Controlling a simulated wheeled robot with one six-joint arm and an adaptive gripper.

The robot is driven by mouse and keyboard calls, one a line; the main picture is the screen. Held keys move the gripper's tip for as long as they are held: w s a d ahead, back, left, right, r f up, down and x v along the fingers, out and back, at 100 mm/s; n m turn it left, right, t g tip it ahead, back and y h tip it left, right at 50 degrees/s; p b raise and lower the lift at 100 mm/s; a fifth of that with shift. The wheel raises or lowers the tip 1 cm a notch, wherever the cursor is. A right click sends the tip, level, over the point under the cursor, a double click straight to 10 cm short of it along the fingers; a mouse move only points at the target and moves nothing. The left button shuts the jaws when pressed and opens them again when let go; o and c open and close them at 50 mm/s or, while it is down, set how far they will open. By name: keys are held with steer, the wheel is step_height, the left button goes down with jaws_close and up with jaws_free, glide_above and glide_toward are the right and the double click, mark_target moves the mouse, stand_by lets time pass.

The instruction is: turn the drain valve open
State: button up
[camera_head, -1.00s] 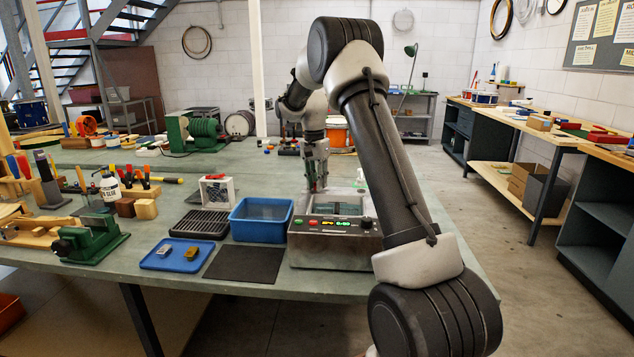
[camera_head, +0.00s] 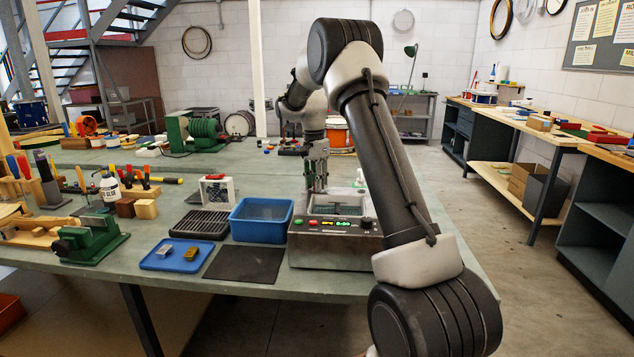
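A steel tank unit (camera_head: 330,252) with a front panel of buttons and a lit display stands at the right front of the bench. Its open basin (camera_head: 338,204) shows pale inner walls and a darker bottom. I cannot make out the drain valve; it may be hidden behind the unit or my gripper. My gripper (camera_head: 318,188) points down at the unit's back left corner, beside the basin. It is small and seen from behind my arm, so I cannot tell whether its fingers are open or touch anything.
A dark mat (camera_head: 244,265) and a blue tray (camera_head: 160,259) with two small blocks lie in front.

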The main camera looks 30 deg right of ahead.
steer(key=shift+o, duration=1)
step_height(320, 180, up, 12)
steer(key=shift+w, duration=0.35)
steer(key=shift+a, duration=0.1)
